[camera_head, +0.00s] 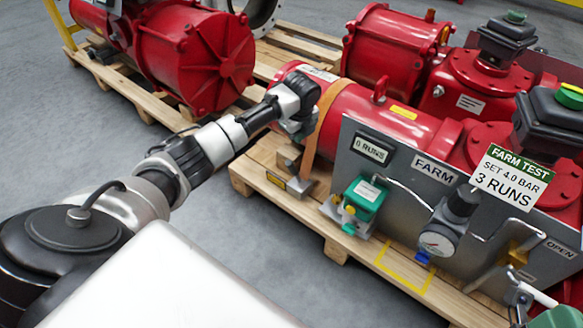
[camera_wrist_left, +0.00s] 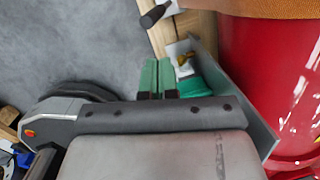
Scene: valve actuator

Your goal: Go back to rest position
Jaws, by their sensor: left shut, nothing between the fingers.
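My left arm reaches in from the left in the head view. My left gripper (camera_head: 300,126) is beside the red cylinder of the valve actuator (camera_head: 368,118), near the orange strap (camera_head: 325,115); I cannot tell whether it touches them. In the left wrist view its two green fingers (camera_wrist_left: 157,78) are together, shut and empty. The red cylinder also shows at the right of the wrist view (camera_wrist_left: 270,65).
A grey panel (camera_head: 410,185) with a "FARM" label, gauge (camera_head: 436,243) and green box (camera_head: 363,197) stands in front of the actuator. All sit on a wooden pallet (camera_head: 262,183). Another red actuator (camera_head: 195,60) is behind my arm. Grey floor at lower middle is free.

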